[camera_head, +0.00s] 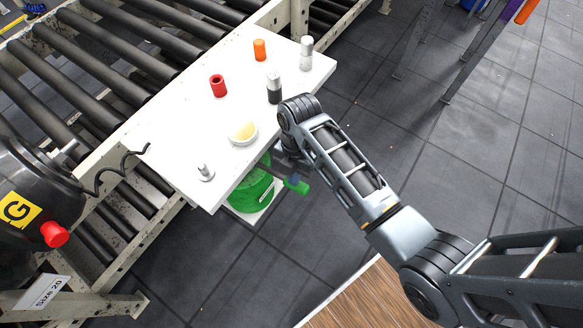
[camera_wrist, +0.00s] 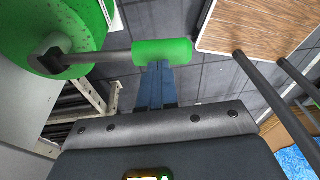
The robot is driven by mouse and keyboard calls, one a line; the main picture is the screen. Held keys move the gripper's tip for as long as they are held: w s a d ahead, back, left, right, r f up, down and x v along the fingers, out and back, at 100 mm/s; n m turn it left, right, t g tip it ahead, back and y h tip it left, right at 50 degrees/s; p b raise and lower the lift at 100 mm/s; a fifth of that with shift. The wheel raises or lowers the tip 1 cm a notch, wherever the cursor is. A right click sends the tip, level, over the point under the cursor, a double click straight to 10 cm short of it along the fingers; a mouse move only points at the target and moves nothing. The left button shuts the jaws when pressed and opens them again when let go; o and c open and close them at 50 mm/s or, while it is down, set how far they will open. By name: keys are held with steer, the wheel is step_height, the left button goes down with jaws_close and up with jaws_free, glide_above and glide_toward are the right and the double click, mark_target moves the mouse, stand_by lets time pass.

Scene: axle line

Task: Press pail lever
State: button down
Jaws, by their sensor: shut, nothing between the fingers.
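The green pail (camera_head: 250,192) stands low, beside and partly under the edge of the white table in the head view; its upper part is hidden by the tabletop. In the wrist view the pail (camera_wrist: 85,18) fills the upper left. Its lever is a grey rod (camera_wrist: 108,56) with a green grip (camera_wrist: 165,51), sticking out to the right; the grip also shows in the head view (camera_head: 299,187). My gripper (camera_wrist: 157,66) is shut and empty, its blue fingertips overlapping the lower edge of the grip. I cannot tell whether they touch.
The white table (camera_head: 175,150) holds a bowl (camera_head: 243,133), a red cylinder (camera_head: 218,86), an orange cylinder (camera_head: 260,50) and metal parts. A roller conveyor (camera_head: 110,60) runs behind it. A wooden-topped surface (camera_wrist: 270,25) lies right of the lever. Open tiled floor lies to the right.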

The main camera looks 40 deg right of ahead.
steer(key=shift+d+f, duration=0.1)
steer(key=shift+f, duration=0.1)
steer(key=shift+s+f+t+y+b, duration=0.3)
steer(key=shift+f+t+b, duration=0.15)
steer(key=shift+f, duration=0.2)
steer(key=f+t+b, duration=0.1)
steer(key=f, duration=0.1)
steer(key=f+t+b, duration=0.1)
steer(key=f, duration=0.1)
steer(key=s+f+t+b, duration=0.1)
steer(key=f+b, duration=0.1)
steer(key=shift+s+d+y, duration=0.1)
steer(key=shift+d+y, duration=0.15)
steer(key=shift+y, duration=0.15)
steer(key=shift+f, duration=0.4)
steer(key=shift+s+f, duration=0.1)
